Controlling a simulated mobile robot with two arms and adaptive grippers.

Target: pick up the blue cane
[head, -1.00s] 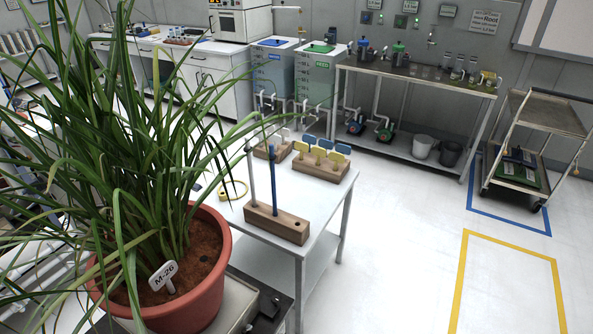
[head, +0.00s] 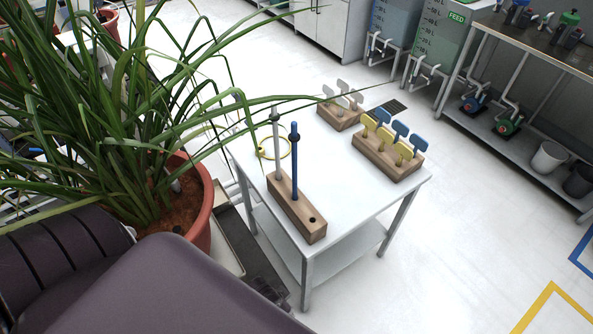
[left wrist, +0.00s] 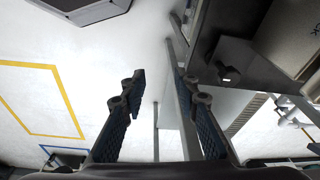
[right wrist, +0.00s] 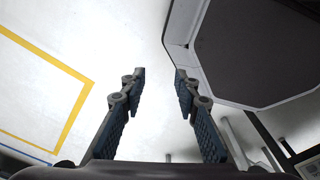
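The blue cane (head: 295,160) stands upright in a long wooden block (head: 297,208) on a small white table. A grey cane (head: 277,150) stands in the same block behind it, and an empty hole shows at the block's near end. My left gripper (left wrist: 158,85) is open and empty in the left wrist view, beside the table's legs. My right gripper (right wrist: 158,80) is open and empty in the right wrist view, over the floor. Neither gripper shows in the head view, where my dark arm parts fill the lower left.
A large potted plant (head: 190,215) stands left of the table (head: 345,205), and its leaves hang over the canes. A wooden block (head: 385,160) with yellow and blue tags, one with pale tags (head: 340,118) and a yellow ring (head: 272,148) share the tabletop. Floor to the right is clear.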

